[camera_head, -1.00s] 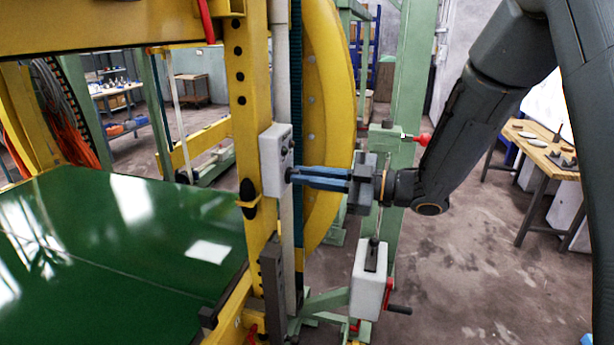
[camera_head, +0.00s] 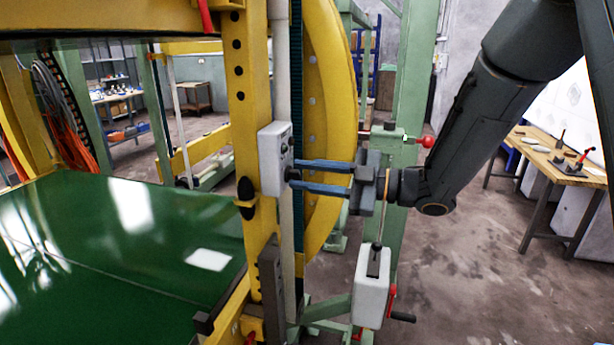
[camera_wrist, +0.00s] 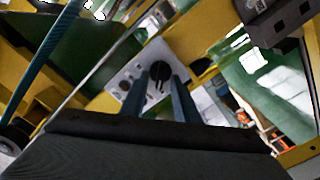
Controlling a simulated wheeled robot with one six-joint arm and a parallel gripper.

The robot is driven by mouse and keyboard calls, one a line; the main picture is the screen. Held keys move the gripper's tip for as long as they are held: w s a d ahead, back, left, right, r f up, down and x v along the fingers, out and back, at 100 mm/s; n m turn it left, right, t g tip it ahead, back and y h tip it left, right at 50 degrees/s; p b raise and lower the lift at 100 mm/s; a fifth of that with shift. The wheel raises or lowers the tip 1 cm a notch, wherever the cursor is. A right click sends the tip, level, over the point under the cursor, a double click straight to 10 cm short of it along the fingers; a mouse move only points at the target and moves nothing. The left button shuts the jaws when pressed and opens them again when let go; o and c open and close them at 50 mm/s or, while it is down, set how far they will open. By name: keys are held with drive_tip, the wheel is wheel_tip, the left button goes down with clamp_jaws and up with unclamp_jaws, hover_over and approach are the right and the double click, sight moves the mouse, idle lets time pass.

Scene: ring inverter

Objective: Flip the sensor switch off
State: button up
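The switch box (camera_head: 270,162) is a light grey box on the yellow upright, in the middle of the head view. In the wrist view its panel (camera_wrist: 122,86) carries a large black rotary switch (camera_wrist: 158,84) and several smaller round fittings. My gripper (camera_head: 294,175) is level with the box, coming from the right. Its two blue fingers are open, one on each side of the black switch, and a gap shows between them. The fingertips are close to the panel; I cannot tell whether they touch the switch. The switch's markings are too small to read.
A yellow ring (camera_head: 330,100) stands just behind the fingers. A second light grey box (camera_head: 370,287) with a black-handled crank hangs below my gripper. A red-knobbed lever (camera_head: 427,142) is on the green post. A glossy green panel (camera_head: 110,250) fills the lower left.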

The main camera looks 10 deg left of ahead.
drive_tip(key=d+b, duration=0.2)
drive_tip(key=d, duration=0.5)
drive_tip(key=shift+s+d, duration=0.3)
drive_tip(key=shift+d, duration=0.05)
drive_tip(key=w+d+f+m+t+h, duration=0.8)
drive_tip(key=w+d+m+t+h, duration=0.1)
drive_tip(key=w+d+m+h, duration=0.25)
drive_tip(key=s+d+f+m+g+h, duration=0.2)
drive_tip(key=s+d+f+m+h, duration=0.4)
drive_tip(key=d, duration=0.4)
drive_tip(key=s+d+f+m+g, duration=0.1)
drive_tip(key=s+f+m+g, duration=0.2)
drive_tip(key=s, duration=0.7)
drive_tip(key=s+d+f+m+g, duration=0.1)
drive_tip(key=s+f+m+g, duration=0.2)
drive_tip(key=s, duration=0.7)
drive_tip(key=shift+s+d+f+m+g, duration=0.3)
drive_tip(key=shift+s+f+m+g, duration=0.05)
drive_tip(key=shift+m+g, duration=0.5)
